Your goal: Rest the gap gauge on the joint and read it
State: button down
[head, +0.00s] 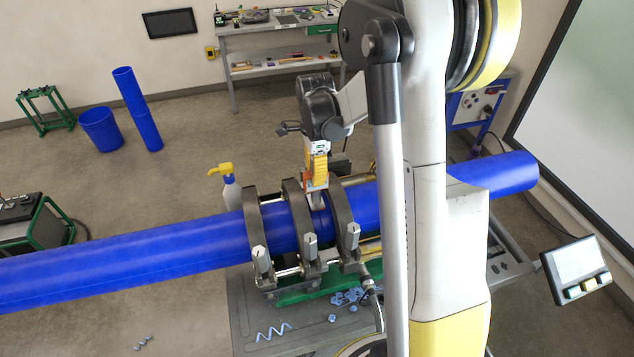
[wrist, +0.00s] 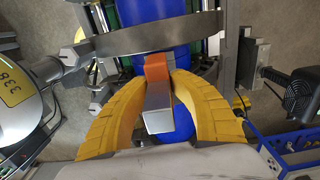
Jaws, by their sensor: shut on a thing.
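My gripper (head: 320,167) has yellow fingers pointing down over the blue pipe (head: 120,258) inside the clamp frame. In the wrist view my gripper (wrist: 158,82) is shut on the gap gauge, an orange and grey piece (wrist: 157,68) between the two fingers. In the head view the gap gauge (head: 316,185) hangs below the fingers, with its grey lower end at the top of the pipe near the joint (head: 318,216). I cannot tell whether that end touches the pipe. No reading on the gauge can be made out.
Grey clamp rings (head: 252,225) stand around the pipe on both sides of the gauge. A spray bottle (head: 230,188) with a yellow head stands behind the pipe. Blue shavings (head: 348,296) lie on the cart top (head: 245,318). A control panel (head: 577,268) is at right.

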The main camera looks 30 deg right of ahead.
dwell(0.3)
jog(key=shift+r+p, duration=1.9)
jog(key=shift+r, duration=1.6)
jog(key=shift+r, duration=0.1)
